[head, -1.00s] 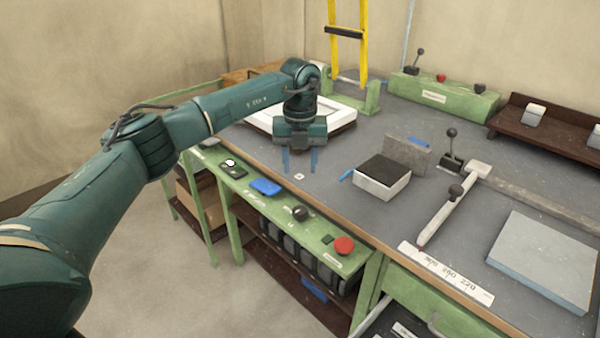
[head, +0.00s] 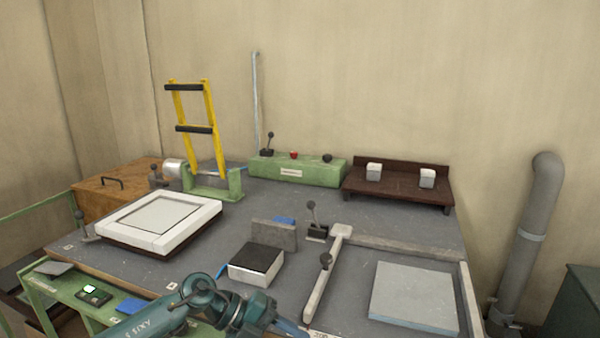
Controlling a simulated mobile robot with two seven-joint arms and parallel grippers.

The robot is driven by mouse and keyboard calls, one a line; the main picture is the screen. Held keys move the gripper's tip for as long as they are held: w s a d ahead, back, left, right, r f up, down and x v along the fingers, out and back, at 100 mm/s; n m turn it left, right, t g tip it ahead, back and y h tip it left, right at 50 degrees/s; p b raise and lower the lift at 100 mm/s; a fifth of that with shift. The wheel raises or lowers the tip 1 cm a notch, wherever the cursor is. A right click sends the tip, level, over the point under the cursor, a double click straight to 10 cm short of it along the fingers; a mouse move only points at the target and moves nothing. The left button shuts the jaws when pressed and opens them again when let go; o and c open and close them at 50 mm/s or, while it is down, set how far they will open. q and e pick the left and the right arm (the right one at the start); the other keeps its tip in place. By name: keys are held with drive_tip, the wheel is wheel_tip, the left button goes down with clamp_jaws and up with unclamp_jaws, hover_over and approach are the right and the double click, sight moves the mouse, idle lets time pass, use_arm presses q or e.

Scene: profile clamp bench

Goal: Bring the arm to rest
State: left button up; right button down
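My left arm, dark teal, comes in low at the bottom of the head view. Its gripper (head: 290,328) is at the bottom edge, over the front of the bench, pointing right. The fingers are partly cut off by the frame, so I cannot tell whether they are open or shut. No held object shows at it. My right gripper is not in view. The grey bench top (head: 190,262) lies behind the arm.
A white block with a dark top (head: 256,262) stands just behind my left wrist, against a grey plate (head: 274,234). A clamp frame with levers (head: 340,232) and a pale slab (head: 414,296) are to the right. A white frame (head: 160,220) and yellow guard (head: 213,130) stand left.

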use_arm(q)
drive_tip(key=s+d+r+n+t+h+p, duration=0.1)
drive_tip(key=s+d+r+n+t+h, duration=0.5)
drive_tip(key=n+t, duration=0.45)
drive_tip(key=s+a+f+n+y+p, duration=0.1)
drive_tip(key=s+a+f+n+y, duration=0.5)
drive_tip(key=n, duration=0.4)
drive_tip(key=s+a+f+n+t+y+p, duration=0.1)
drive_tip(key=s+a+f+n+y, duration=0.6)
drive_tip(key=a+f+n, duration=0.3)
drive_tip(key=shift+s+a+f+y, duration=0.25)
drive_tip(key=shift+a+f+y, duration=0.25)
drive_tip(key=shift+a+f, duration=0.3)
